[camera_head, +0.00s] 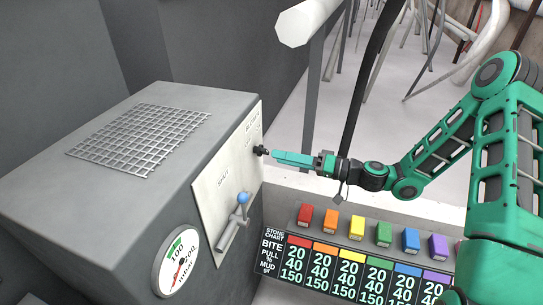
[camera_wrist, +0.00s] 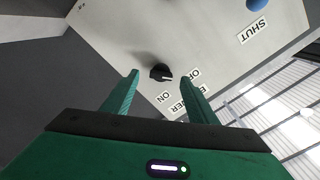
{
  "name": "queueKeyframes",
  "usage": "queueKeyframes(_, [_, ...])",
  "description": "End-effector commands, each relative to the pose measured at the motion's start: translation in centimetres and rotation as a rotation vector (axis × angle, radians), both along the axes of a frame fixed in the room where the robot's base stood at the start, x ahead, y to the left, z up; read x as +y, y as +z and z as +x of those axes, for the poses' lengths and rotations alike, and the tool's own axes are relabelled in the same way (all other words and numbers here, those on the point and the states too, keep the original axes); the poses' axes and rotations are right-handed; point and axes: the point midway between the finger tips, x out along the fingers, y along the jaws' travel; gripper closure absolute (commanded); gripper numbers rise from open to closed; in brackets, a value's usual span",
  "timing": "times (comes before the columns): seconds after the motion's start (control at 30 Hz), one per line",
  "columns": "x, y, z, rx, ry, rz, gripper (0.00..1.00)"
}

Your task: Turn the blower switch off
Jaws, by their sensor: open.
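The blower switch is a small black rotary knob (camera_head: 261,150) on the pale front panel (camera_head: 215,183) of a grey box. In the wrist view the knob (camera_wrist: 161,72) has a light pointer mark and sits between my fingertips, slightly beyond them. Upside-down lettering that seems to read BLOWER and OFF is printed on the panel beside it. My gripper (camera_head: 276,155) is open, with its green fingers pointing at the panel close to the knob. In the wrist view my gripper (camera_wrist: 159,78) has one finger on each side of the knob. I cannot tell whether either finger touches it.
A lever with a blue ball (camera_head: 243,198) is on the same panel below the knob, near a SHUT label (camera_wrist: 254,31). A round gauge (camera_head: 178,262) is lower left. A stone chart (camera_head: 345,270) with several coloured blocks lies below my arm. A grey post (camera_head: 313,90) stands behind.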

Motion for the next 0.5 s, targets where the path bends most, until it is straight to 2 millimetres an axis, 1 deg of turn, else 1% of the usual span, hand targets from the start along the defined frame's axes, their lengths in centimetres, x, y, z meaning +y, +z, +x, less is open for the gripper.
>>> queueKeyframes(0.03, [-1.0, 0.0, -0.2, 0.001, -0.005, -0.001, 0.47])
queueKeyframes(0.2, [-3.3, -0.1, -1.1, 0.002, -0.003, -0.003, 0.47])
queueKeyframes(0.33, [-4.2, -0.1, -1.5, 0.002, -0.001, -0.002, 0.47])
queueKeyframes(0.5, [-4.5, -0.1, -1.6, 0.001, 0.000, -0.001, 0.47])
